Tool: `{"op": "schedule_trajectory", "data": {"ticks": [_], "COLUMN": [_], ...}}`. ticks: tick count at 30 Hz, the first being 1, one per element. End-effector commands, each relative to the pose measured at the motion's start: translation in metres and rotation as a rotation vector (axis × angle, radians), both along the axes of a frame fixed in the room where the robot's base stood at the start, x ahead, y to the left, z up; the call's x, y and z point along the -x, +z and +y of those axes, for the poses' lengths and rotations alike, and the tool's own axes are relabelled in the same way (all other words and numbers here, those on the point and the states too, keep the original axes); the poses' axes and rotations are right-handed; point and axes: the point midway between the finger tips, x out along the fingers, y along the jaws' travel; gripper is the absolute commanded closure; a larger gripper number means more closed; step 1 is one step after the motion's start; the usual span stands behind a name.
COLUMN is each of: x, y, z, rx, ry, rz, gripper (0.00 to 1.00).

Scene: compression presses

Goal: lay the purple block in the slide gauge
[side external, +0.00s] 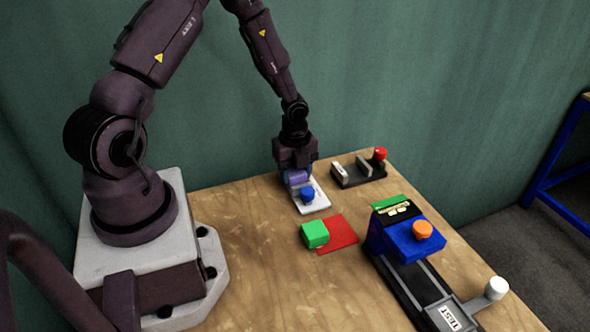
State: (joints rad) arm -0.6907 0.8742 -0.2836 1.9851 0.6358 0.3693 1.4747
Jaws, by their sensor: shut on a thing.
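The purple block (298,176) is at my gripper (294,171), low over the far end of a white plate (314,206). My gripper is shut on it, though the fingers are mostly hidden. I cannot tell whether the block touches the plate. A dark base with pale upright jaws and a red knob (380,153), which looks like the slide gauge (348,180), stands to the right of my gripper, apart from it. No block shows between its jaws.
A blue round piece (307,194) is on the white plate. A blue unit (400,240) with an orange knob (423,229) and a dark rail with a TEST label (449,318) occupies the right front. Bare wood lies left of the mat.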

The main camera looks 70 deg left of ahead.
Motion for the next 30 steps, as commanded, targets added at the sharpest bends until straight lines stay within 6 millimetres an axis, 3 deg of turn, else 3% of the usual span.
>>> {"op": "schedule_trajectory", "data": {"ticks": [14, 15, 19, 30], "x": [0.0001, 0.0001, 0.0001, -0.0004], "y": [-0.0073, -0.0076, -0.0073, -0.0004], "z": [0.0000, 0.0001, 0.0001, 0.0005], "rx": [0.000, 0.000, 0.000, -0.001], "ry": [0.000, 0.000, 0.000, 0.001], "rz": [0.001, 0.000, 0.000, -0.002], "gripper": [0.74, 0.50, 0.23, 0.23]}}
